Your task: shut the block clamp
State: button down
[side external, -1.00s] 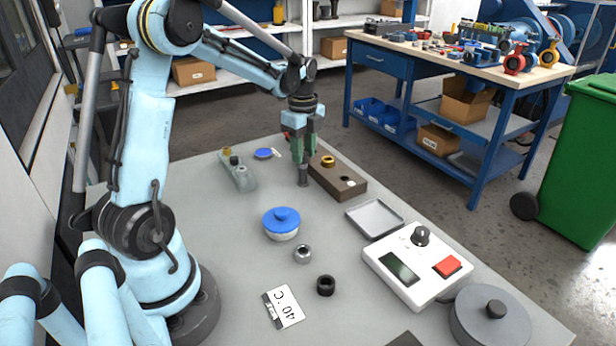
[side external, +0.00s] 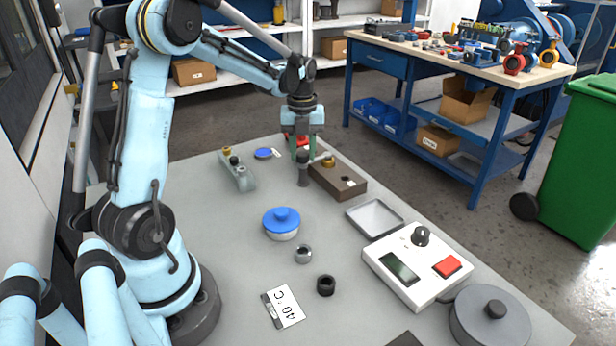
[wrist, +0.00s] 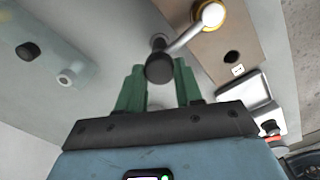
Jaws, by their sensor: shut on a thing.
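The brown block (side external: 345,185), which I take for the block clamp, lies at the table's far right edge. It carries a brass round fitting (side external: 328,163) and a dark hole. A metal lever (wrist: 184,38) runs from a pale ball (wrist: 213,14) over the brass fitting to a dark grip (wrist: 160,68). In the side view the dark grip (side external: 303,170) stands upright beside the block, below my gripper. My gripper (wrist: 158,88) has its green fingers shut on the dark grip, one on each side. The finger contact is partly hidden in the side view.
A grey-green fixture (side external: 238,172) with knobs stands left of my gripper. A blue-lidded bowl (side external: 281,223), a metal nut (side external: 303,254), a black ring (side external: 326,285), a shallow tray (side external: 375,218) and a white control box (side external: 417,265) stand nearer. The table between them is clear.

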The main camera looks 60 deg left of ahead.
jog(key=shift+m, duration=0.5)
jog(key=c, duration=0.7)
grip_release()
jog(key=shift+c, duration=0.2)
notch_tip(320, 180, up, 12)
jog(key=shift+r, duration=0.1)
